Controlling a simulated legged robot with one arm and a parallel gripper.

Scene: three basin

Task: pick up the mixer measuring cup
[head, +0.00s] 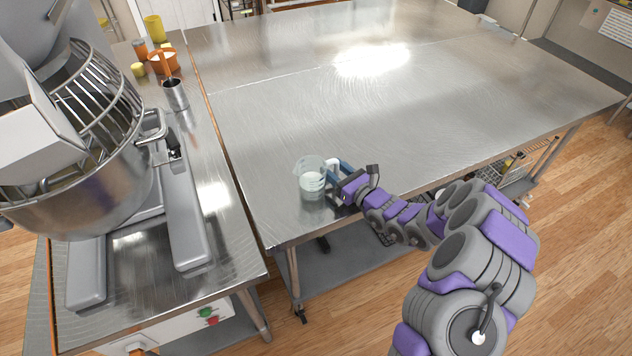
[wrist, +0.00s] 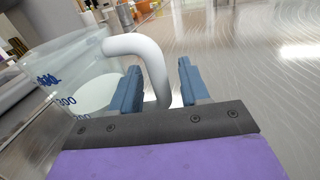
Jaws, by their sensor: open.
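The measuring cup (head: 312,180) is clear with a white handle and stands on the steel table near its front left corner. In the wrist view the cup (wrist: 75,82) is at the left, with blue markings and something white inside. Its white handle (wrist: 150,62) curves down between the two blue fingers of my gripper (wrist: 160,85). My gripper is open, with the handle nearer the left finger and a gap to the right finger. In the head view my gripper (head: 340,174) is at the right side of the cup. The lower end of the handle is hidden behind the gripper.
A large mixer (head: 90,150) stands on a lower steel counter at the left. A metal cup (head: 175,95), an orange pot (head: 163,62) and yellow containers are behind it. The steel table (head: 400,110) is clear beyond the cup. Its front edge is close to the cup.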

